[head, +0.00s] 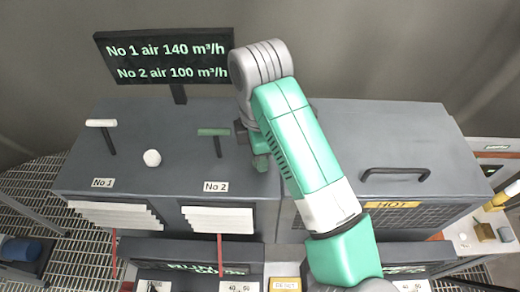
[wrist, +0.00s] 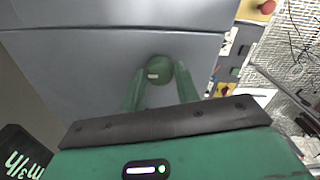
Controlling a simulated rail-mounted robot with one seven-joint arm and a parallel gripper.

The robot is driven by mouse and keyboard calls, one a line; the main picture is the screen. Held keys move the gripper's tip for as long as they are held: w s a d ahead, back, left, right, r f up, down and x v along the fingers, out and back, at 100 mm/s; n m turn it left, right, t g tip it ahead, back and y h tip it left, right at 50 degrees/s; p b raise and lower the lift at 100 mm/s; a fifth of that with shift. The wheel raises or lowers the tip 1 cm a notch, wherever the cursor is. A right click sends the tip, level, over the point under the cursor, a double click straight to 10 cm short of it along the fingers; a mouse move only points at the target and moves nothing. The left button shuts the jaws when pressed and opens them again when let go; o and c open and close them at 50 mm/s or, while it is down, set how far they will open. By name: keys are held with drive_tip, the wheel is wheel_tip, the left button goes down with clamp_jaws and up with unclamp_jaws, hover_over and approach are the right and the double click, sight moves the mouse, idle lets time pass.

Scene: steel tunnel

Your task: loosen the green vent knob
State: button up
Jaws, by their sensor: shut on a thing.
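The green vent knob (wrist: 158,68) is a small round knob with a pale mark, on the grey cabinet top. In the wrist view it sits between the two green fingers of my gripper (wrist: 161,78), which are shut on it. In the head view my gripper (head: 260,156) is down at the cabinet top, right of the No 2 label (head: 216,186). The knob is hidden there behind the gripper and arm. I cannot tell how far it is turned.
A green T-handle (head: 214,132) stands left of my gripper. A white knob (head: 152,157) and a cream T-handle (head: 101,123) stand by the No 1 label. The display (head: 167,61) reads 140 and 100 m³/h. A dark handle (head: 395,171) is above the HOT label.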

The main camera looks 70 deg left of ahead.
idle(0.4)
drive_tip(key=o, duration=1)
drive_tip(key=shift+c, duration=0.2)
wheel_tip(320, 180, up, 8)
drive_tip(key=shift+f+b, duration=0.1)
drive_tip(key=shift+b, duration=0.2)
